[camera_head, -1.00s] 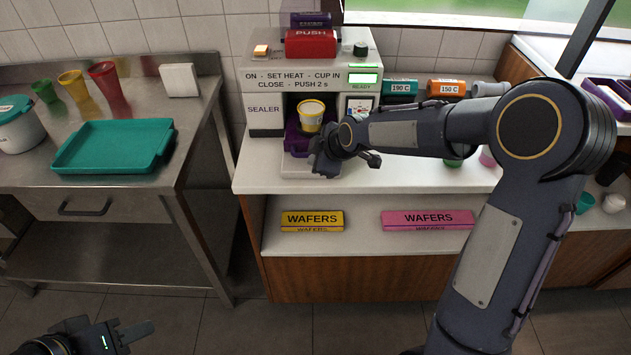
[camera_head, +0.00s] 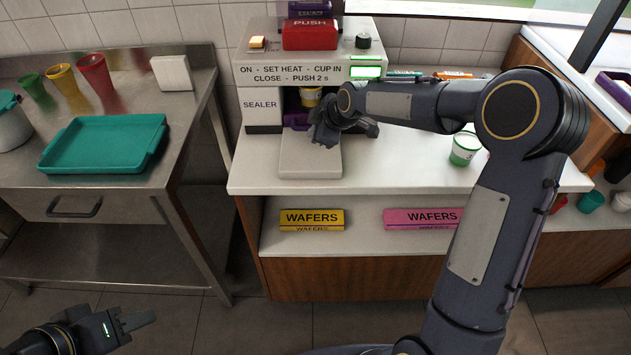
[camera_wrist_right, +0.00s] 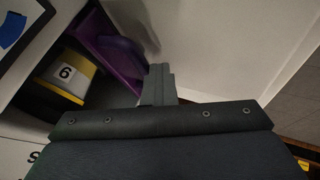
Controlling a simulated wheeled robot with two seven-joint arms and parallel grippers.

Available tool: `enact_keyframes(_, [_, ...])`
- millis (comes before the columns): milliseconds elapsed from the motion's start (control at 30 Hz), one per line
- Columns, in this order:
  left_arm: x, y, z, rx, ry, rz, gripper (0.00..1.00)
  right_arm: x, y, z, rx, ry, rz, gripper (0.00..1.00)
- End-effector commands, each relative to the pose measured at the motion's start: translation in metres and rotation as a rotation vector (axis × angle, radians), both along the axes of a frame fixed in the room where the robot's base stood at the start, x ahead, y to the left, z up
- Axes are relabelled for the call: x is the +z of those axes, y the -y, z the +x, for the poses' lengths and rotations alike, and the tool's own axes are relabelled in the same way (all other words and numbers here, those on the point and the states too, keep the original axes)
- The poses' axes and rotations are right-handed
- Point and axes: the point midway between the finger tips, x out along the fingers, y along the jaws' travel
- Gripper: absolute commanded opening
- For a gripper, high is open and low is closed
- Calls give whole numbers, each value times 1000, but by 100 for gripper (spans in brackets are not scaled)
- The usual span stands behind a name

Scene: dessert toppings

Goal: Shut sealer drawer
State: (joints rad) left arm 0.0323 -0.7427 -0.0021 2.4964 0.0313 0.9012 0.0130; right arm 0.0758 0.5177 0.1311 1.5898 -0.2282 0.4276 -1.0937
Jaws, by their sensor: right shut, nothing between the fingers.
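The white sealer (camera_head: 262,103) stands on the counter with a red PUSH block (camera_head: 310,35) and a lit green display (camera_head: 365,72). Its purple drawer (camera_head: 297,120) is mostly inside the opening, with a yellow cup (camera_head: 310,97) in it.
A pale plate (camera_head: 310,160) lies bare in front of the opening. A white-green cup (camera_head: 464,149) stands on the counter to the right, near my arm. Wafer boxes, yellow (camera_head: 311,219) and pink (camera_head: 420,217), sit on the shelf below. A teal tray (camera_head: 60,165) is on the steel table.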

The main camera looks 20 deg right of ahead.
Motion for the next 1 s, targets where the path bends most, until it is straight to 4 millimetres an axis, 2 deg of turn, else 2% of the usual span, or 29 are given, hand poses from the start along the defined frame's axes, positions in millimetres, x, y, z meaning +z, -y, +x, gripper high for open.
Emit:
enact_keyframes(100, [0, 0, 0, 0, 0, 0, 36, 4, 2, 3, -6, 15, 0, 0])
enact_keyframes(233, [-2, 0, 0, 0, 0, 0, 36, 12, 6, -2, -8, 19, 1, 0])
enact_keyframes(600, [-7, 0, 0, 0, 0, 0, 36, 55, 19, -41, -3, 9, -1, 0])
enact_keyframes(867, [-7, 0, 0, 0, 0, 0, 36, 65, 22, -53, -14, -2, 6, 0])
enact_keyframes(967, [-5, 0, 0, 0, 0, 0, 36, 75, 27, -77, -79, -30, 45, 0])
enact_keyframes(1000, [-4, 0, 0, 0, 0, 0, 36, 80, 30, -93, -126, -51, 72, 0])
